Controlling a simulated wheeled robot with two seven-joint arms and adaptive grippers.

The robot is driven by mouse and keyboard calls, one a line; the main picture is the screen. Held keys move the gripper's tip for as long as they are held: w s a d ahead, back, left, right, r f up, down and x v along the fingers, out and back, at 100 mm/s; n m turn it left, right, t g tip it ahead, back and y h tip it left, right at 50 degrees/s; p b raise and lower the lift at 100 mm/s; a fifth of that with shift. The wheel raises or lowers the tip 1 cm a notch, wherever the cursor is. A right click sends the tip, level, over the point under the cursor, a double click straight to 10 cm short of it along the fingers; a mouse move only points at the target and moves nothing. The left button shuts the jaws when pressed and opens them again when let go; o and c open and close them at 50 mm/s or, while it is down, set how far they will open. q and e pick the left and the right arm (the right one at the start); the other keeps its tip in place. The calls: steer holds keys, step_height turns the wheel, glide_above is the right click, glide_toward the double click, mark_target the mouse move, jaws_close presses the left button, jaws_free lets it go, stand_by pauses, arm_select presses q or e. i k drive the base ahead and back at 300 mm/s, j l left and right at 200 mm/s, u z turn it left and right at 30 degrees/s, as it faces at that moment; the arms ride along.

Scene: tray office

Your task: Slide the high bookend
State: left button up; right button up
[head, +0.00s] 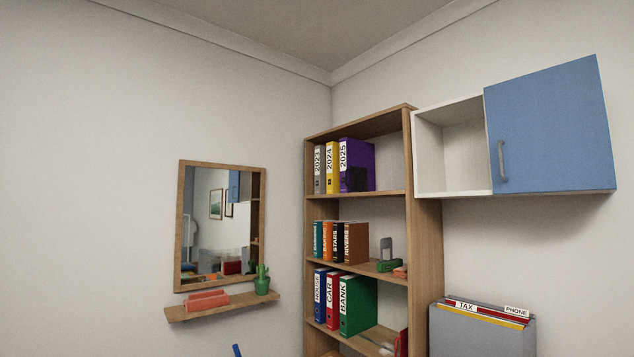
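On the top shelf of the wooden bookcase, a dark upright plate (358,180) stands against the side of the purple 2025 binder (369,170); it looks like the high bookend, but its outline is hard to make out. Grey 2023 (320,170) and yellow 2024 (332,168) binders stand to its left. The top shelf board to its right is bare. On the middle shelf, a grey upright piece (386,247) that may be another bookend stands right of the books. Neither of my grippers is in view.
The bookcase's right side panel (425,240) bounds the shelves. A wall cabinet (450,150) hangs to its right, its blue door (550,130) slid or swung rightward. A green object (389,266) sits on the middle shelf. A cactus (262,280) stands on the mirror ledge (220,308).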

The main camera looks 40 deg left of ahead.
mark_target(359, 174)
steer(key=u, duration=1)
